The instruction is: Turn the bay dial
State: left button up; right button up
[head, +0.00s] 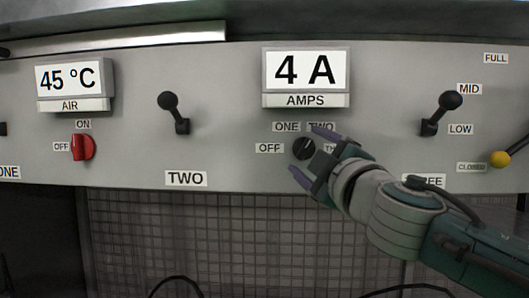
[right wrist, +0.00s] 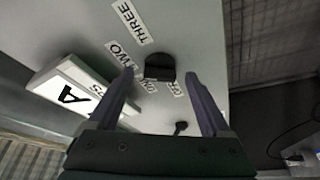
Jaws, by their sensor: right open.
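The bay dial (head: 303,149) is a round black knob on the grey panel, below the AMPS display. Labels OFF, ONE, TWO and THREE surround it, the last two partly covered by my gripper. I cannot tell for certain which label it points at. My right gripper (head: 308,153) is open at the dial, one finger above and one below it. In the right wrist view the dial (right wrist: 160,67) sits between the tips of the open gripper (right wrist: 158,75), with gaps visible on both sides. My left gripper is not in view.
The AMPS display (head: 306,71) reads 4 A and the AIR display (head: 69,78) reads 45 °C. A red knob (head: 83,147), two black levers (head: 174,112) (head: 442,112) and a yellow-ended lever (head: 500,158) stick out of the panel. Mesh (head: 240,235) lies below.

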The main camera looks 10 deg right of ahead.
grip_shut()
jog(key=shift+f+m+b, duration=0.2)
jog(key=shift+m+b, duration=0.1)
jog(key=shift+b, duration=0.3)
jog(key=m+h+b, duration=0.2)
jog(key=m+b, duration=0.2)
jog(key=b, duration=0.3)
jog(key=m+t+h+b, duration=0.1)
jog(key=m+h+b, duration=0.1)
jog(key=m+b, duration=0.3)
jog(key=m+h+b, duration=0.2)
jog(key=m+b, duration=0.3)
jog(key=b, duration=0.6)
jog(key=shift+a+f+t, duration=0.3)
jog(key=shift+a+f, duration=0.05)
jog(key=shift+a, duration=0.05)
jog(key=shift+w+r+m+h+b, duration=0.1)
jog(key=shift+r+m+h+b, duration=0.05)
jog(key=shift+m+h+b, duration=0.8)
jog(key=shift+r+b, duration=0.1)
jog(key=shift+b, duration=0.2)
grip_release()
jog(key=shift+r, duration=0.1)
